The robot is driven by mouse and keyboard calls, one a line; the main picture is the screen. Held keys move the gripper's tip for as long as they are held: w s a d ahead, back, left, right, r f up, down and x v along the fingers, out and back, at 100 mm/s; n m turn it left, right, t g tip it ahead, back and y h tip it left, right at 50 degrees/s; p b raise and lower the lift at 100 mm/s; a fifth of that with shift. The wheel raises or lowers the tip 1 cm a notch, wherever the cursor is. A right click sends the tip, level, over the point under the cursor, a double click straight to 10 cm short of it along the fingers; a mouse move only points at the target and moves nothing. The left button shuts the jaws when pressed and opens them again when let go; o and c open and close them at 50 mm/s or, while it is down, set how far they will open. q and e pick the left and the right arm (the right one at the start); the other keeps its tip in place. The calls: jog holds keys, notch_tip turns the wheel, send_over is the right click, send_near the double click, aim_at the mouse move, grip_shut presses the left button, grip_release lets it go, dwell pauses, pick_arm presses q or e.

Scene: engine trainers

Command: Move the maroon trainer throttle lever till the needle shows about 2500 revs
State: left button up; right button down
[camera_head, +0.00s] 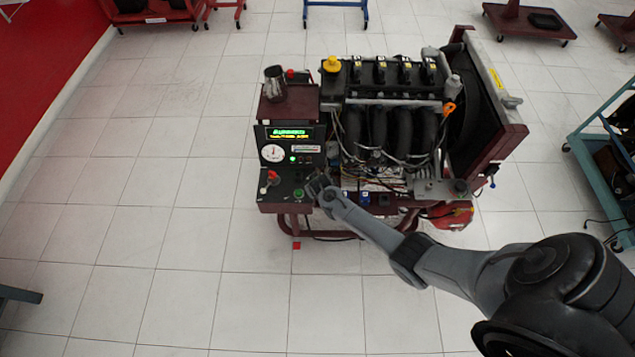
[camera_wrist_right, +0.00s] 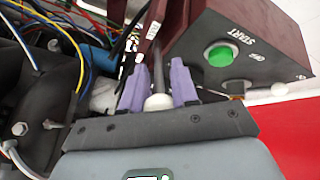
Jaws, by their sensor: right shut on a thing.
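The maroon engine trainer (camera_head: 489,137) stands in the middle of the head view, with its control panel on the left. The round white gauge (camera_head: 272,153) faces up from the panel; its needle is too small to read. My right gripper (camera_head: 318,184) is at the right edge of the lower control box. In the right wrist view, my right gripper's purple fingers (camera_wrist_right: 158,83) are shut on the throttle lever (camera_wrist_right: 153,50), a dark rod with a white knob between them. The lever is hidden by the gripper in the head view. My left gripper is out of view.
The lower box holds a red knob (camera_head: 272,175) and a green START button (camera_wrist_right: 220,54), close beside the gripper. Engine hoses and wires (camera_wrist_right: 60,35) lie on its other side. A dark metal cup (camera_head: 275,84) stands on the panel top. The tiled floor (camera_head: 170,230) is clear at left.

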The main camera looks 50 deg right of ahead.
jog(key=shift+s+a+f, duration=0.15)
jog(key=shift+a+f, duration=0.05)
jog(key=shift+f, duration=0.05)
jog(key=c, duration=1.3)
grip_release()
jog(key=o, duration=0.4)
jog(key=shift+s+a+f, duration=0.1)
jog(key=shift+a, duration=0.1)
jog(key=shift+d+r, duration=0.2)
jog(key=shift+r, duration=0.1)
jog(key=p+v, duration=0.3)
jog(key=v, duration=0.7)
jog(key=shift+a+r+p, duration=0.15)
jog(key=shift+r+p, duration=0.05)
jog(key=shift+p, duration=0.2)
